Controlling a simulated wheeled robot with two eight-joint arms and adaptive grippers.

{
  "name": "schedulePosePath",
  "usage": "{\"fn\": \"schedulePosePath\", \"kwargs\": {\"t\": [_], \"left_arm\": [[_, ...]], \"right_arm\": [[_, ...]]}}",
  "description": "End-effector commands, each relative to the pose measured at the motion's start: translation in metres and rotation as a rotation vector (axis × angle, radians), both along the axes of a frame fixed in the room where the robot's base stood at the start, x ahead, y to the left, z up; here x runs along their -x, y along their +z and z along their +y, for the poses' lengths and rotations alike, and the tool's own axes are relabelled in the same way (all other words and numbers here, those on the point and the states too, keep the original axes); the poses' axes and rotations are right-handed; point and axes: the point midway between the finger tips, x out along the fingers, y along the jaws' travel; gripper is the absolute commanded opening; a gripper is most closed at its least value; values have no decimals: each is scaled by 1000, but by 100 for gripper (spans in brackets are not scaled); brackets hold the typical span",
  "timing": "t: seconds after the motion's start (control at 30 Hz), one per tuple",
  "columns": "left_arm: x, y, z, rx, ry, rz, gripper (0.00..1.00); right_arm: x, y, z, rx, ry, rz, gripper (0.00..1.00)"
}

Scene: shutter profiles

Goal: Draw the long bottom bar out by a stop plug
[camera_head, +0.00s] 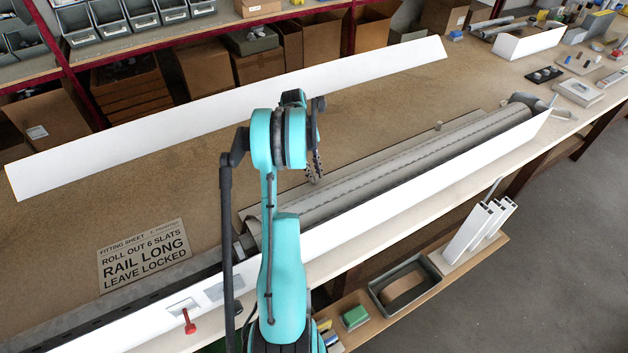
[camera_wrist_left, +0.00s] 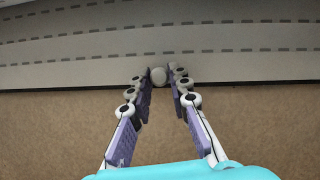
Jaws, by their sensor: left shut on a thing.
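The grey slatted shutter roll (camera_head: 420,160) lies along the bench, with a flat strip along its far edge that looks like the bottom bar (camera_head: 385,153). A small stop plug (camera_head: 438,126) shows on that edge, right of my gripper. In the head view the fingers hide this plug. My right gripper is not in view.
A long white panel (camera_head: 110,140) stands behind the bare brown bench top (camera_head: 400,95); another white panel (camera_head: 420,190) runs along the front. A red lever (camera_head: 188,322) is at the front left.

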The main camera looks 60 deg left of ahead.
Motion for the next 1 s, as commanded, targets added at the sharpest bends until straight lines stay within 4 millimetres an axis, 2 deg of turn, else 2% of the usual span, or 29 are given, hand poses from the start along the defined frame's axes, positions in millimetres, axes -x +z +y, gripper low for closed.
{"fn": "schedulePosePath", "kwargs": {"t": [0.1,0.23,0.57,0.6,0.67,0.7,1.0], "left_arm": [[-2,0,20,-2,2,-1,0],[-3,0,34,-2,2,-1,0],[-3,0,38,-2,0,-1,0],[-3,0,38,-2,0,-1,21],[-3,0,38,-2,-1,-1,36],[-3,0,38,-2,-1,-1,39],[-3,1,38,-1,-1,-1,39]], "right_arm": [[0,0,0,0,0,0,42],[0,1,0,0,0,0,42],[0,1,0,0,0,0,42],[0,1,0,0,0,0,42],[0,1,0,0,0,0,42],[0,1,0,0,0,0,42],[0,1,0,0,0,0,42]]}}
